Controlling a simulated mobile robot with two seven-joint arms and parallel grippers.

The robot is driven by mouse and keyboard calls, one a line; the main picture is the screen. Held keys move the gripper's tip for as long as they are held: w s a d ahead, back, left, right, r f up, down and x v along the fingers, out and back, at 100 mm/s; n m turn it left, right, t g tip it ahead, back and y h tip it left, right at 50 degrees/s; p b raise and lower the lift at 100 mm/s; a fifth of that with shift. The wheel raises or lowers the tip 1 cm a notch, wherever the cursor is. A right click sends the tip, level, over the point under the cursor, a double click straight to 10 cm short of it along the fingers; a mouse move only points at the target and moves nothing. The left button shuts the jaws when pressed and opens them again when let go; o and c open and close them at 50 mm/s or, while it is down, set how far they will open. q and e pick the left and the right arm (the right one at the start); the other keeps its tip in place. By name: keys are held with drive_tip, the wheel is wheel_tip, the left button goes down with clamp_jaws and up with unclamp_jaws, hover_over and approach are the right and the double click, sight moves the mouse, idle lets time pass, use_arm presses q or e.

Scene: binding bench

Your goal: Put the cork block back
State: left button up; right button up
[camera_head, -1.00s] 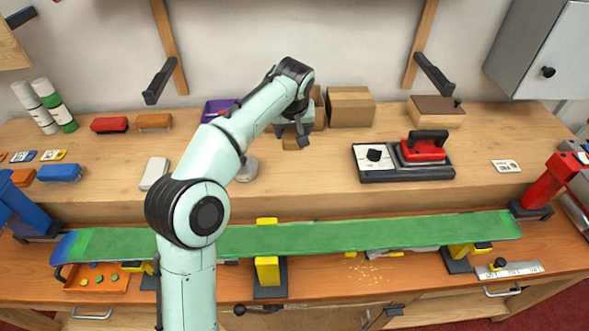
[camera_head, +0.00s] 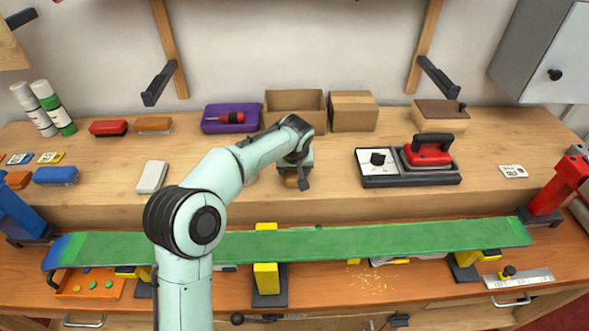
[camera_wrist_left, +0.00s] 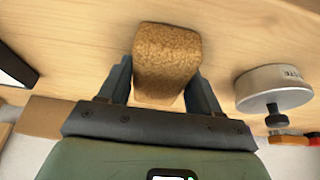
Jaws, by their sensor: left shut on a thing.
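The cork block (camera_head: 291,181) is a brown, grainy block. It sits between the fingers of my left gripper (camera_head: 297,184), near the front part of the raised wooden shelf (camera_head: 330,185). In the left wrist view the cork block (camera_wrist_left: 166,60) fills the space between the two dark fingers of the left gripper (camera_wrist_left: 163,85), which is shut on it. Wood surface lies behind the block there; I cannot tell whether the block touches it. In the head view the arm and gripper hide part of the block. My right gripper is not in view.
A round metal tin (camera_wrist_left: 275,88) stands beside the gripper in the wrist view. An open cardboard box (camera_head: 295,103) and closed box (camera_head: 353,111) stand behind, with a purple tray (camera_head: 231,118) to their left. A green-topped ski (camera_head: 370,239) lies in front.

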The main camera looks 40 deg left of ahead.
use_arm(q)
drive_tip(key=shift+f, duration=0.1)
drive_tip(key=o, duration=0.9)
drive_tip(key=shift+o, duration=0.2)
drive_tip(key=shift+r, duration=0.3)
drive_tip(key=v, duration=1.2)
drive_tip(key=shift+p, duration=0.45)
drive_tip(key=shift+f, duration=0.2)
